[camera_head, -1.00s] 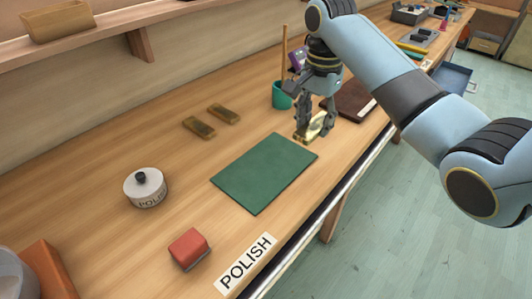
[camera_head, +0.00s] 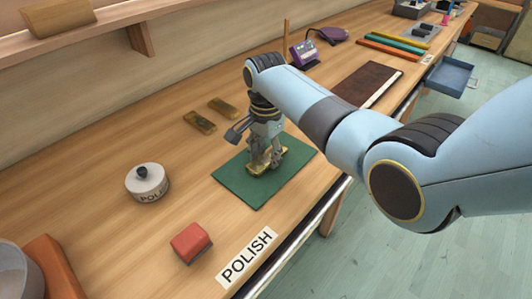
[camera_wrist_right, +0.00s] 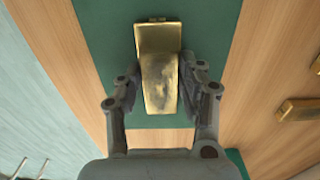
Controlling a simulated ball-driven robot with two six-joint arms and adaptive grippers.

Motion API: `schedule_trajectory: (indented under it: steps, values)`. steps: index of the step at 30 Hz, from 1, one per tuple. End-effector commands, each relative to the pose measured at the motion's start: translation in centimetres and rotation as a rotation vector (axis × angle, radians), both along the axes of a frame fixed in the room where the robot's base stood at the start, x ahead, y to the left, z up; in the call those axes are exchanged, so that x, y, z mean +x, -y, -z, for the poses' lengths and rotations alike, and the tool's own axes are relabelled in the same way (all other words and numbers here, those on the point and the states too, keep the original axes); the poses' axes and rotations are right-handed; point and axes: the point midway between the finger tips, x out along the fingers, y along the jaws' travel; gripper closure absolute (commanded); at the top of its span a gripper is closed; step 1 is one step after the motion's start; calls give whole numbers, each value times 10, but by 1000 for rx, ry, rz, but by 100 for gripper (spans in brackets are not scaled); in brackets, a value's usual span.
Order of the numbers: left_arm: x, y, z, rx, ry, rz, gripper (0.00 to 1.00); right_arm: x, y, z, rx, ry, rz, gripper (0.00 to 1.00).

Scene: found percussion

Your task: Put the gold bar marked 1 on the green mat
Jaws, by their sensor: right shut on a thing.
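A gold bar (camera_head: 257,168) is between the fingers of my right gripper (camera_head: 266,161), over the green mat (camera_head: 245,190). In the right wrist view the bar (camera_wrist_right: 158,80) lies lengthwise between the two fingers, with the mat (camera_wrist_right: 108,50) behind it. The right gripper is shut on the bar from both sides. I cannot tell whether the bar touches the mat or hangs just above it. No number can be read on it. My left gripper is not in view.
Two more gold bars (camera_head: 200,122) (camera_head: 223,108) lie behind the mat. A white polish tin (camera_head: 147,183), a red block (camera_head: 190,242) and a POLISH label (camera_head: 248,256) are nearer the front. A dark brown board (camera_head: 367,84) lies to the right.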

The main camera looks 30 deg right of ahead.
Motion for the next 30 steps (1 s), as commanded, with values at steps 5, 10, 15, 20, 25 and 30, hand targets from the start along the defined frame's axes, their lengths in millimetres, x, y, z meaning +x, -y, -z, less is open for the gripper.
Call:
schedule_trajectory:
  steps: [5, 10, 15, 20, 25, 30]
  values:
    - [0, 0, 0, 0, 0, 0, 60, 1, 0, -2, 0, 3, 0, 100]
    - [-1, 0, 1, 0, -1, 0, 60, 0, 0, 2, 0, 1, 0, 59]
    - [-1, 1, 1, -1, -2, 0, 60, 0, 0, 1, 0, 1, 0, 39]
    - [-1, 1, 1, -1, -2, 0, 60, 0, 0, 1, 0, 1, 0, 39]
    - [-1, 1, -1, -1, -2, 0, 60, 1, 0, -4, 0, 2, 0, 39]
    - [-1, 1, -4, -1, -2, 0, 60, 2, 0, -32, 0, 5, 0, 39]
